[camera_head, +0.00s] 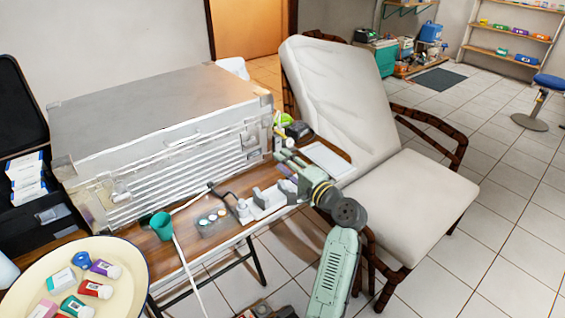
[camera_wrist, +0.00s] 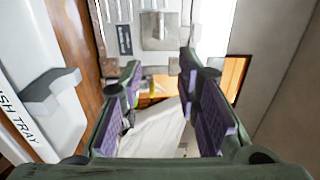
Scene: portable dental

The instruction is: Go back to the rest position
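My gripper (camera_head: 284,158) is over the right end of the wooden table (camera_head: 190,250), beside the metal case (camera_head: 150,105). In the wrist view, my gripper (camera_wrist: 160,72) has its two purple-padded fingers apart, with nothing held between them. A white tray (camera_wrist: 25,70) lies to the left of the fingers in that view; its visible lettering reads "SH TRAY", and a grey block (camera_wrist: 50,90) stands on it. The same white tray appears to be at the table's front edge in the head view (camera_head: 262,208), just left of my gripper.
A cream reclining chair (camera_head: 410,195) stands right of the table, close to my arm. A round tray (camera_head: 35,288) with several small bottles is at lower left.

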